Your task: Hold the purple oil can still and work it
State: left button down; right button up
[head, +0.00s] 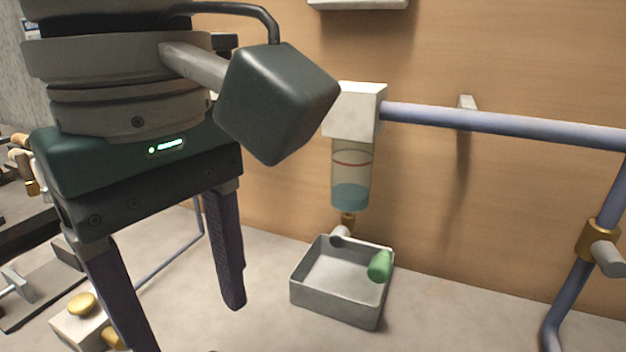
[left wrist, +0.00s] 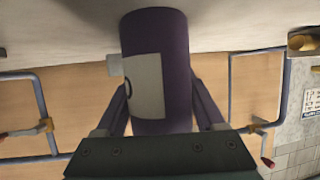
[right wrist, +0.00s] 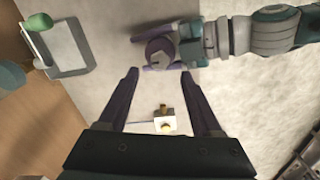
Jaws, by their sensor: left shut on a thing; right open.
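The purple oil can (left wrist: 180,50) fills the middle of the left wrist view, with a pale label on its side. My left gripper (left wrist: 163,105) is shut on the can, one finger on each side. The right wrist view shows the can (right wrist: 160,50) from above, with my left arm reaching it from the right. My right gripper (right wrist: 158,74) is open and empty, pointing down, with the can beyond its fingertips. In the head view my right gripper (head: 190,325) hangs large in the foreground. The can and my left gripper do not show there.
A grey tray (head: 307,272) with a green-capped piece (head: 380,266) stands below a clear liquid container (head: 351,180) by the wall. A blue pipe (head: 500,125) runs to the right. A white block (right wrist: 157,122) with a yellow knob sits on the counter.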

jog(key=shift+r, duration=1.45)
pick_arm(q)
grip_release()
